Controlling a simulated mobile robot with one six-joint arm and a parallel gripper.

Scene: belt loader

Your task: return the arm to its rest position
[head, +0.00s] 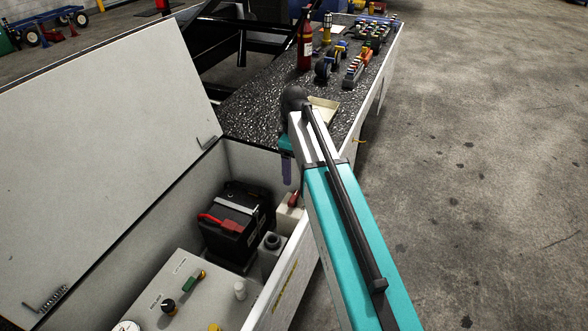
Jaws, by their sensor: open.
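My arm reaches up from the bottom right in the head view, over the right wall of the open white compartment. At its far end my gripper (287,171) hangs above the compartment's far right corner. One dark purple finger shows below a teal part. The other finger is hidden, and I see nothing held between the fingers. The gripper is open.
The raised white lid (95,150) stands at the left. A black battery (238,222) with a red clamp sits inside the compartment (185,168). A red extinguisher (305,42) and several small items stand on the speckled deck (255,105). Floor (480,170) at right is clear.

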